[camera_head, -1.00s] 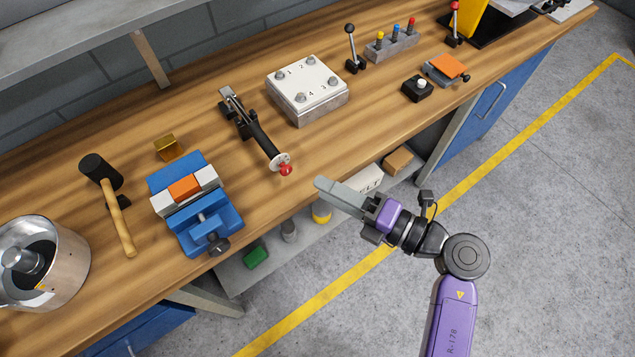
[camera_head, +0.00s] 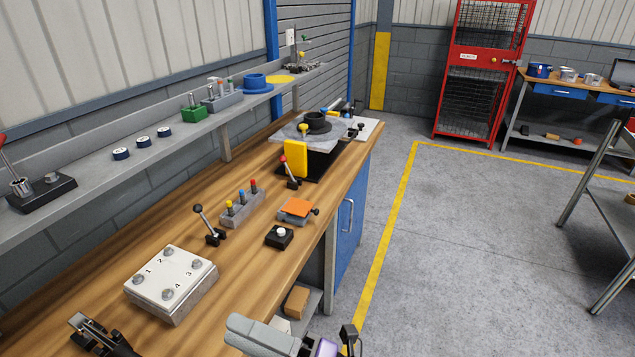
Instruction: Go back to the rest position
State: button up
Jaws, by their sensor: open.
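My gripper (camera_head: 262,337) shows at the bottom edge of the head view, cut off by the frame. Its grey finger part points left, beside the front edge of the wooden workbench (camera_head: 257,262). Nothing shows held in it, and the gap between the fingers is not clearly visible. A bit of my purple wrist shows just to its right. The rest of my arm is out of view.
A white numbered block (camera_head: 171,284), a black lever (camera_head: 208,226), a black button box (camera_head: 279,236) and an orange-topped part (camera_head: 296,210) stand on the bench. A red mesh cabinet (camera_head: 484,70) stands far back. Grey floor (camera_head: 470,260) right of the bench is open.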

jog(key=s+d+r+m+t+h, duration=0.1)
jog(key=s+d+m+t+h, duration=0.2)
jog(key=d+m+t+h, duration=0.5)
jog(key=s+d+m+t+h, duration=0.35)
jog(key=d+m+t, duration=0.45)
jog(key=d+m, duration=0.45)
jog(key=s+d+f+m+g+h, duration=0.3)
jog(key=s+d+f+m+h, duration=0.1)
jog(key=s, duration=0.6)
jog(key=s+d+f+m+g+h, duration=0.4)
jog(key=s+d+m+h, duration=0.1)
jog(key=s+m, duration=0.4)
jog(key=shift+s+d, duration=0.6)
jog(key=shift+d, duration=0.1)
